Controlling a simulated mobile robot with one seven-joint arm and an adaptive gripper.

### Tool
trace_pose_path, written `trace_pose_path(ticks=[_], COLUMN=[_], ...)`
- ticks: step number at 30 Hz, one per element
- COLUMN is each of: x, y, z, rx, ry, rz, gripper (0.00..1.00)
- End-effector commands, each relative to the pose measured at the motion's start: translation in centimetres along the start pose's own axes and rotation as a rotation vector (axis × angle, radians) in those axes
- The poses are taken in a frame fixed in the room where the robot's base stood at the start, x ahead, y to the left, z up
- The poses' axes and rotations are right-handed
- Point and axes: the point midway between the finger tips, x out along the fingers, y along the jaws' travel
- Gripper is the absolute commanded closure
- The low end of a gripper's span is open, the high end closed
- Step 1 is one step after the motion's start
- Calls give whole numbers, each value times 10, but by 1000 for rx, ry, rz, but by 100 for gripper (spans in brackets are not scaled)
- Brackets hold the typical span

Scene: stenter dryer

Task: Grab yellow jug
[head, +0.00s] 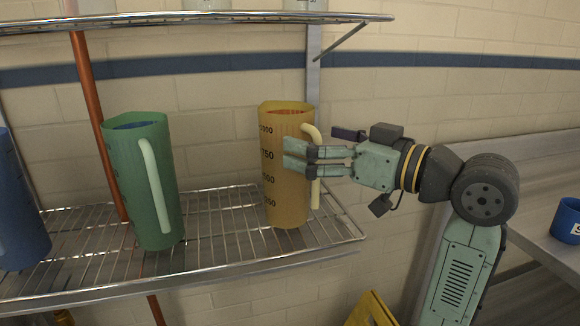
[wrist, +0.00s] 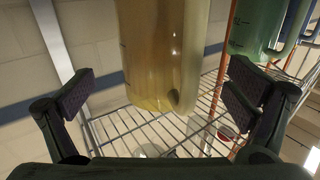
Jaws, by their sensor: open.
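The yellow jug (head: 283,190) stands upright on the wire shelf at its right end, with a pale handle (head: 317,180) on its right side and dark volume marks. My gripper (head: 287,154) is level with the jug's middle and overlaps it in the head view. In the wrist view the jug (wrist: 160,50) is ahead, between the two spread fingers of my gripper (wrist: 165,92), with gaps on both sides. The gripper is open and holds nothing. The jug's top is out of the wrist view.
A green jug (head: 146,190) stands left of the yellow one on the wire shelf (head: 222,240), and a blue jug (head: 18,215) is at the far left edge. An upper shelf (head: 180,18) runs overhead. A metal counter (head: 535,225) with a blue container (head: 566,220) is at right.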

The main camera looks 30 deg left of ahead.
Motion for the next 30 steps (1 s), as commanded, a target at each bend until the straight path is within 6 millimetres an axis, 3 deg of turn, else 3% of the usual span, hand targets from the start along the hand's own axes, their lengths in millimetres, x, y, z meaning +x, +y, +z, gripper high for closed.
trace_pose_path(ticks=[9,19,30], x=[43,52,51], y=[-2,-2,-2], z=[1,3,3], rx=[2,0,1], ry=[-1,0,0], rz=[-3,0,0], gripper=[2,2,26])
